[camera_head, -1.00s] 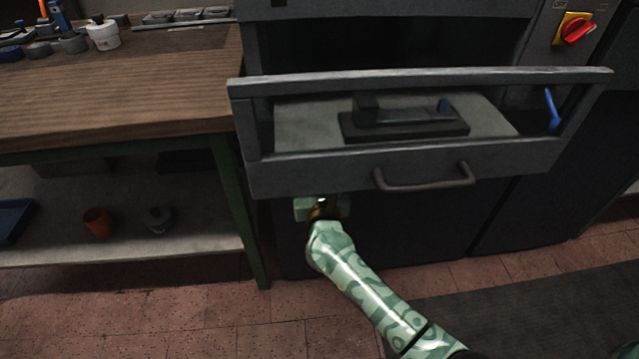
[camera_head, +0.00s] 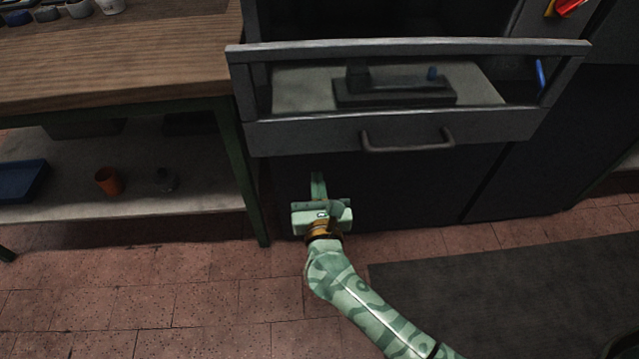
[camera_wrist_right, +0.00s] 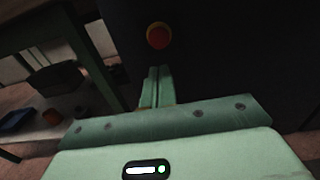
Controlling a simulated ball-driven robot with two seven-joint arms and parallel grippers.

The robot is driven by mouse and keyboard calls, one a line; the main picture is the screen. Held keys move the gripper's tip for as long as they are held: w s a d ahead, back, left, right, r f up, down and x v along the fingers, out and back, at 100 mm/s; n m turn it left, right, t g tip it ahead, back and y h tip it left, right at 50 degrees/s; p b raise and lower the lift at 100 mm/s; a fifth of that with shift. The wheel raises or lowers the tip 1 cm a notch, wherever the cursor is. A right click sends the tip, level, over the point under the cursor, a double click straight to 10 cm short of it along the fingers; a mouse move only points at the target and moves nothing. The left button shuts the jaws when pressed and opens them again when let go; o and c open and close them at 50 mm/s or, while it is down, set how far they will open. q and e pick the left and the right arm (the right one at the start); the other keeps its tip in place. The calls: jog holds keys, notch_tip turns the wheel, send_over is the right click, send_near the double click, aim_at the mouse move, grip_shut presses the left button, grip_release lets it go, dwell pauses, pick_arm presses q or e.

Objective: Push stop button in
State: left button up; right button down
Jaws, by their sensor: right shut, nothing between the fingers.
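The red stop button (camera_wrist_right: 159,36) shows in the right wrist view, round with a yellow-orange rim, on the dark front of the machine. I cannot make it out in the head view. My right gripper (camera_head: 318,180) is shut and empty, in front of the dark panel below the drawer. In the right wrist view its closed fingers (camera_wrist_right: 157,75) point towards the button and appear just below it, with a dark gap between. I cannot tell the exact distance. My left gripper is not in view.
The open grey drawer (camera_head: 300,133) with its handle (camera_head: 408,146) juts out above my right gripper. A wooden bench (camera_head: 120,60) with a lower shelf (camera_head: 70,205) stands at the left. A red switch (camera_head: 568,6) shows at the top right.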

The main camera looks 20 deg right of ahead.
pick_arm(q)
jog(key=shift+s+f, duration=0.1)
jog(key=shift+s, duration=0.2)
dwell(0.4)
